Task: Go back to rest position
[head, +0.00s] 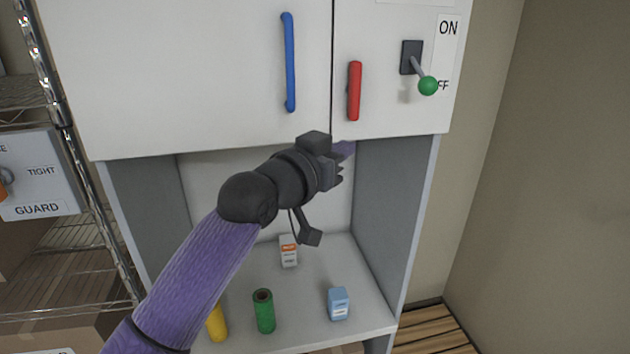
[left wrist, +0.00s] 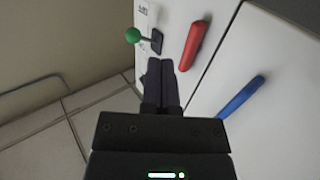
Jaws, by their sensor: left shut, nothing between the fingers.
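My left gripper (head: 343,165) is in front of the open shelf bay of the white cabinet (head: 200,70), a little below the red handle. It is shut and empty. In the left wrist view its closed fingers (left wrist: 162,80) point toward the cabinet front, beside the red handle (left wrist: 196,43). The lever with a green knob (head: 428,86) sits at the upper right, its knob low beside the OFF label. The blue handle (head: 289,62) is on the left door. Both doors look closed. My right gripper is not in view.
On the shelf (head: 365,305) stand a yellow cylinder (head: 218,323), a green roll (head: 264,311), a light blue bottle (head: 338,303) and a white-orange box (head: 288,251). A wire rack (head: 60,285) with a GUARD panel (head: 38,175) is at left. A wooden pallet (head: 435,330) lies at lower right.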

